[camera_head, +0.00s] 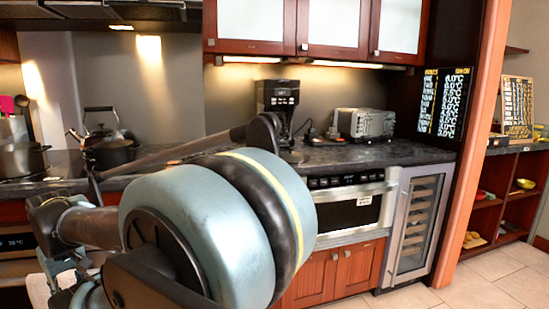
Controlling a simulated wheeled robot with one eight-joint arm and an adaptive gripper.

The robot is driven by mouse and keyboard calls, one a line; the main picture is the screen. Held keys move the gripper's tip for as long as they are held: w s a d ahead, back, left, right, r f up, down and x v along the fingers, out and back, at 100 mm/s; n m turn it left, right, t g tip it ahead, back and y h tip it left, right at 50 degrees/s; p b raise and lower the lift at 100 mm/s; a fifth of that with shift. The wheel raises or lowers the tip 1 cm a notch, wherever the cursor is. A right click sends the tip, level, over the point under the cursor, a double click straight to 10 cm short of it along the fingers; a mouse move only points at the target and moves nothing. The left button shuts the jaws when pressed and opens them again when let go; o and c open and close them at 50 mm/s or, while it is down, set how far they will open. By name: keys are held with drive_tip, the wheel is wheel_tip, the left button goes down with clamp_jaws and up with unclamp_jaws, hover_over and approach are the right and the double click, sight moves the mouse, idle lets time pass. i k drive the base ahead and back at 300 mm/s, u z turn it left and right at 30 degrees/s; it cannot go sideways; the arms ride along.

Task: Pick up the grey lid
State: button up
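I cannot make out a separate grey lid in the head view. A dark pot (22,160) stands on the cooktop at the far left, and a dark kettle-like vessel (112,152) with a raised handle stands to its right. I cannot tell whether either carries a grey lid. My own arm, with a large blue-grey joint, fills the lower left and middle and hides much of the counter behind it. I cannot make out my gripper's fingers.
A black coffee maker (278,105) and a silver toaster (366,123) stand on the dark counter (410,152). Below are a built-in microwave drawer (352,208) and a wine cooler (415,222). Tiled floor (490,290) is open at the lower right, before an open shelf (505,195).

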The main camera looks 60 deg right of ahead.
sight(290, 153)
drive_tip(key=u, duration=0.5)
drive_tip(key=k, duration=1.25)
drive_tip(key=z, duration=1.4)
drive_tip(key=i, duration=1)
drive_tip(key=u, duration=0.05)
